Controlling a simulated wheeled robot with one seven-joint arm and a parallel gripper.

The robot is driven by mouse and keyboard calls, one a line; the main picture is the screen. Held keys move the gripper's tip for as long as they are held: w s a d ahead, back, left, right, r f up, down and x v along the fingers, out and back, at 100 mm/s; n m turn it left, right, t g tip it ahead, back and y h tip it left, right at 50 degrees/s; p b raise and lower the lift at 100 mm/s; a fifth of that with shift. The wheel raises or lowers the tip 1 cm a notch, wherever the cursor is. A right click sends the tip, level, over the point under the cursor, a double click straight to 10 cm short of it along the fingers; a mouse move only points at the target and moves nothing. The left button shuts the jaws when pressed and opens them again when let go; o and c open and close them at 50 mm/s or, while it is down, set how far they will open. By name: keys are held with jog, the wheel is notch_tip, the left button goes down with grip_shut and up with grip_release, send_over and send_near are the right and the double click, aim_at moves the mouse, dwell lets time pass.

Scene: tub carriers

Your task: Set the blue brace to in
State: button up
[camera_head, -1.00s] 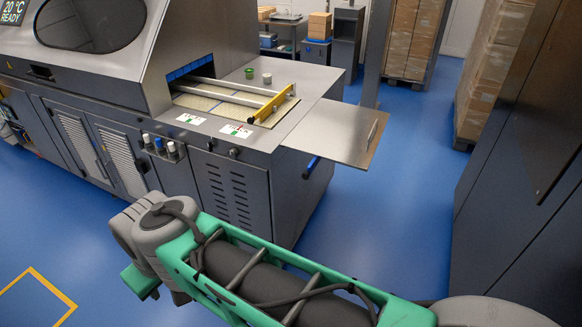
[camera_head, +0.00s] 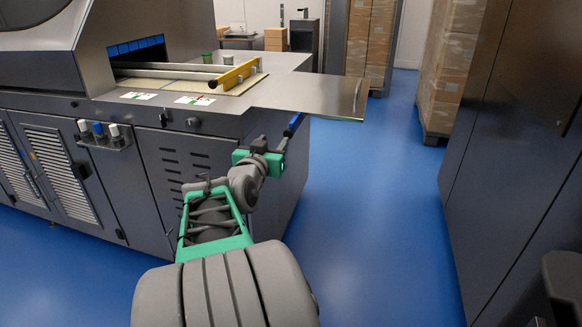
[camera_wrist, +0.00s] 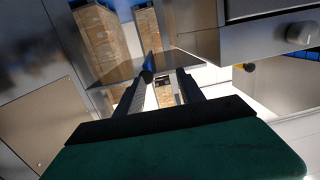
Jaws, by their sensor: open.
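The blue brace (camera_head: 293,124) is a short blue bar with a dark end. It slants out from under the metal side leaf at the machine's right end. It also shows in the wrist view (camera_wrist: 148,64), dark-ended, just beyond the fingertips and nearer the left finger. My gripper (camera_head: 284,143) is close below the brace, beside the machine's end panel. In the wrist view my gripper (camera_wrist: 163,80) has its two fingers apart with nothing held between them. I cannot tell whether a finger touches the brace. The brace's inner end is hidden.
The flat metal leaf (camera_head: 310,95) juts out right above my gripper. The machine's front panel (camera_head: 180,165) stands close to my arm. A dark cabinet (camera_head: 510,150) is on the right. Blue floor (camera_head: 380,200) lies clear between. Stacked boxes (camera_head: 450,70) stand behind.

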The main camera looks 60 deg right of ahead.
aim_at(291, 130)
jog(key=shift+m+g+h, duration=0.3)
jog(key=shift+g+h, duration=0.1)
jog(key=shift+h, duration=0.1)
jog(key=d, duration=0.6)
jog(key=s+d, duration=0.1)
jog(key=d, duration=0.2)
jog(key=shift+d, duration=0.2)
jog(key=shift+c, duration=0.3)
grip_shut()
